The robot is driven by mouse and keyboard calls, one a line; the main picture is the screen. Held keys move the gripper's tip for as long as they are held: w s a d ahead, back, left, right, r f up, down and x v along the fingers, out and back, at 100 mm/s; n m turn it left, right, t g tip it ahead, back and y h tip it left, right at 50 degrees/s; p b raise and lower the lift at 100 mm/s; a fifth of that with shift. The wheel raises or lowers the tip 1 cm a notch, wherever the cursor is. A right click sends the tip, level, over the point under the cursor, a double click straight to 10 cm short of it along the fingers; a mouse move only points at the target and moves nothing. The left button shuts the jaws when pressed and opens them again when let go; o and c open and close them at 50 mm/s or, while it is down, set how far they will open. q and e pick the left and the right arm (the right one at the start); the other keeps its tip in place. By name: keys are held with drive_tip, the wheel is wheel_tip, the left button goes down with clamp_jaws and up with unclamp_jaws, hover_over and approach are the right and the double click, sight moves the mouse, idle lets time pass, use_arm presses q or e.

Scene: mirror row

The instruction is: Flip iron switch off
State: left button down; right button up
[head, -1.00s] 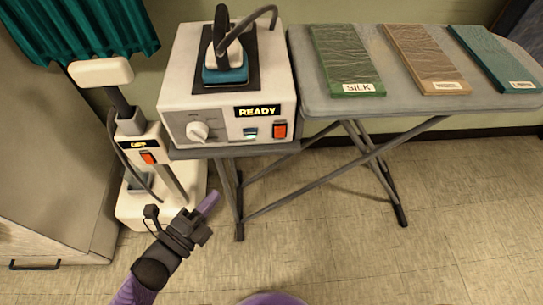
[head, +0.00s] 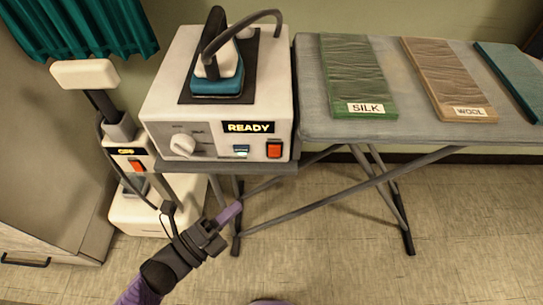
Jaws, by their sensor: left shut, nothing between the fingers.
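The iron station (head: 215,150) is a white box at the end of the ironing board. Its display (head: 248,127) reads READY. The orange-red iron switch (head: 274,149) sits at the right of its front face, beside a small teal lit button (head: 241,150) and a white dial (head: 183,146). The iron (head: 218,82), with a teal base, rests on the dark pad on top. My left gripper (head: 230,213) is shut and empty, below and a little left of the switch, apart from the station. My right gripper is not in view.
A white steamer (head: 155,210) with its own orange-red switch (head: 136,165) stands left of the station. The ironing board (head: 318,115) holds green SILK (head: 358,80), brown WOOL (head: 447,80) and teal (head: 512,75) cloths. Its legs (head: 390,200) cross below. The floor in front is clear.

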sight(274, 152)
use_arm(q)
drive_tip(key=x, duration=0.4)
drive_tip(key=w+a+b+x, duration=0.1)
drive_tip(key=x, duration=0.3)
drive_tip(key=a+b+x, duration=0.1)
drive_tip(key=x, duration=0.3)
drive_tip(key=shift+w+d+r, duration=0.1)
drive_tip(key=shift+w+d, duration=0.15)
drive_tip(key=shift+w, duration=0.35)
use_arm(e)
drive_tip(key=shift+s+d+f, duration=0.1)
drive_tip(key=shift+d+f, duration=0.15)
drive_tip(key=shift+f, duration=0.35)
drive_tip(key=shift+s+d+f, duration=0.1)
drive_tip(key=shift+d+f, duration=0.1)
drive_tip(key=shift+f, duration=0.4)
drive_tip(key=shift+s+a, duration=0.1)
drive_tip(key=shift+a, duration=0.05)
